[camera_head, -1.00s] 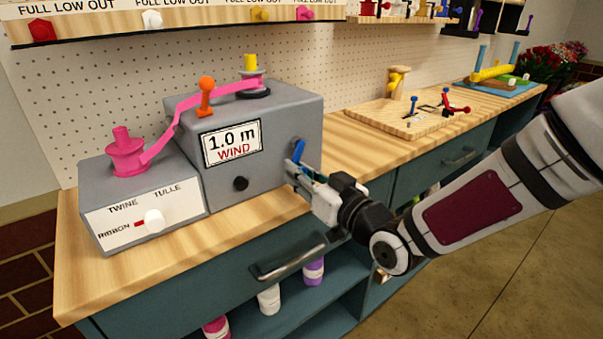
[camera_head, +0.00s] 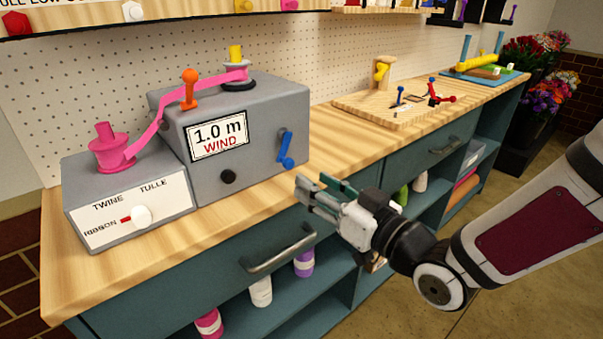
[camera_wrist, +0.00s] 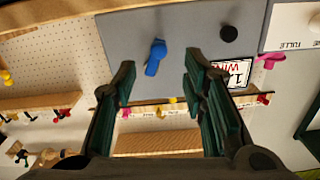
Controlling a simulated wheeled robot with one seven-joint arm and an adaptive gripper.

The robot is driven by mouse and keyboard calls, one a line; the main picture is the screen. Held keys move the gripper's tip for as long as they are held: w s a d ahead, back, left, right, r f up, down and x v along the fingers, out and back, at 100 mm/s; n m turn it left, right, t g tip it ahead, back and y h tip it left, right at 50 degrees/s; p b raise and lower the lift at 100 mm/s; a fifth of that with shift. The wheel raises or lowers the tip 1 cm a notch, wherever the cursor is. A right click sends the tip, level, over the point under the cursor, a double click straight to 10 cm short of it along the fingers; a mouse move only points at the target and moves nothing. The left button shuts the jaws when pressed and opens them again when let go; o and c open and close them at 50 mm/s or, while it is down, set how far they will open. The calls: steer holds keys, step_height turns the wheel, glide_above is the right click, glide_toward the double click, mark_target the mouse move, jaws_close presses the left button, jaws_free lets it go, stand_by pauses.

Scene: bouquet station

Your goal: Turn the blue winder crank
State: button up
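The blue winder crank (camera_head: 285,149) is on the right part of the front face of the grey winder box (camera_head: 255,112). Its arm hangs slightly tilted, with the knob at the lower end. In the wrist view the crank (camera_wrist: 155,57) shows beyond and between the fingers, upside down. My gripper (camera_head: 318,190) is open and empty. It is apart from the crank, in front of it and to its lower right. The winder's label (camera_head: 217,137) reads "1.0 m WIND".
A selector box (camera_head: 130,205) with a white knob stands at the left, with a pink ribbon spool (camera_head: 108,148). An orange lever (camera_head: 189,90) stands on the winder. A wooden board (camera_head: 400,108) with small tools lies to the right. A drawer handle (camera_head: 278,250) juts out below.

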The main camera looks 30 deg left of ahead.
steer(key=shift+v, duration=1.4)
steer(key=w+d+f+m+t+h, duration=0.1)
steer(key=w+d+f+h, duration=0.15)
steer(key=d+h, duration=0.35)
steer(key=w+d+f+m+t+h, duration=0.1)
steer(key=w+d+f+h, duration=0.2)
steer(key=d, duration=0.5)
steer(key=s+d+r+m+g+h, duration=0.15)
steer(key=d+h, duration=0.25)
steer(key=d, duration=0.4)
steer(key=s+d+r+m+h, duration=0.2)
steer(key=s+d+m+h, duration=0.1)
steer(key=d, duration=0.4)
steer(key=s+d+r+m+g, duration=0.2)
steer(key=s+d+m+g, duration=0.15)
steer(key=s, duration=0.85)
steer(key=s+d+r+m+g, duration=0.2)
steer(key=s+d+g, duration=0.15)
steer(key=s, duration=0.95)
step_height(320, 180, up, 18)
steer(key=t+p, duration=0.4)
steer(key=p, duration=1.3)
steer(key=shift+w+d+f+h, duration=0.2)
steer(key=shift+w+h, duration=0.1)
steer(key=shift+w, duration=0.1)
